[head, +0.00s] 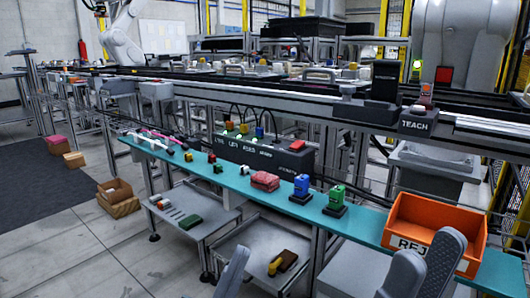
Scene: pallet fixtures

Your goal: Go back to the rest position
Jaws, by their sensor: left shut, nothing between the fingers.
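My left gripper (236,266) shows as a grey shape at the bottom edge, left of the picture's middle. It is shut with nothing in it, in front of the low shelves under the teal bench. My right gripper (425,268) shows as grey parts at the bottom right, in front of the orange bin. Whether its jaws are open or shut is unclear. Most of both arms lies outside the picture.
The long teal bench (235,184) carries a blue device (301,187), a green device (336,199), a pink block (265,180) and the orange reject bin (433,222). A black control box (258,153) and conveyor stand behind. Open floor (60,245) lies at left.

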